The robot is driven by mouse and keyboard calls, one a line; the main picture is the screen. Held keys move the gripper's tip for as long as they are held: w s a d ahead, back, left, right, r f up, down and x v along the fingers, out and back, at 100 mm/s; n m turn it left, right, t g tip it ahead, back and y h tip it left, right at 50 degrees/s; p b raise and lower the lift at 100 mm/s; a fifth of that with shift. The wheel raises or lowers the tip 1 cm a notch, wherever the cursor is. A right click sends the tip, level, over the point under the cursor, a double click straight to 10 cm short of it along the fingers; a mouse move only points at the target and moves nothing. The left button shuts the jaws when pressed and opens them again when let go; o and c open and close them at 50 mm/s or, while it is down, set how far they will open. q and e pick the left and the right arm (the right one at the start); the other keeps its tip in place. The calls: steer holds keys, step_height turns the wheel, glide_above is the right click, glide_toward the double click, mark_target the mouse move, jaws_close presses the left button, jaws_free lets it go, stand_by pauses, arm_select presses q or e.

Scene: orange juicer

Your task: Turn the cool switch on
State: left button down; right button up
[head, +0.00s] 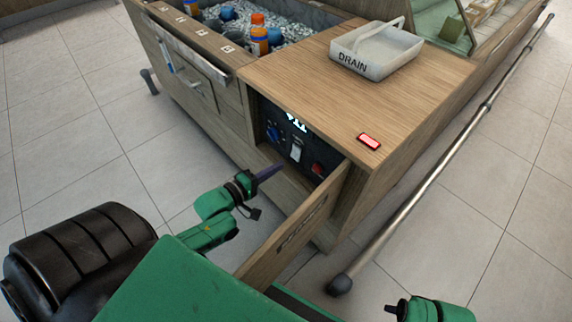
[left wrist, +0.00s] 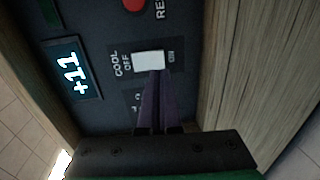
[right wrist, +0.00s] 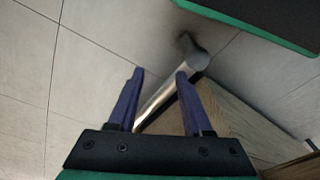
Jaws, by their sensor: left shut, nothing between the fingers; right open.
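The cool switch is a white rocker (left wrist: 148,60) on a dark panel, between the "COOL OFF" and "ON" labels in the left wrist view. Which side is pressed I cannot tell. It also shows small in the head view (head: 296,153). My left gripper (left wrist: 156,74) is shut and empty. Its purple fingertips are at the switch's lower edge in the left wrist view; contact is unclear. In the head view the left gripper (head: 270,173) points at the panel from the left. My right gripper (right wrist: 160,72) is open and empty, low over the floor by the cabinet.
A display (left wrist: 75,77) reads "+11" beside the switch; a red button (left wrist: 134,4) is also on the panel. The open wooden door (head: 290,235) stands just right of my left gripper. A metal rail (head: 430,170) runs along the cabinet's right side. A drain tray (head: 376,64) sits on top.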

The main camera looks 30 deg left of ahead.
mark_target(294, 157)
arm_select(q)
steer(key=b+x, duration=0.1)
steer(key=x, duration=0.3)
steer(key=shift+f, duration=0.1)
steer(key=shift+w, duration=0.1)
arm_select(e)
steer(key=r, duration=0.4)
steer(key=shift+s+a, duration=0.1)
steer(key=shift+a, duration=0.1)
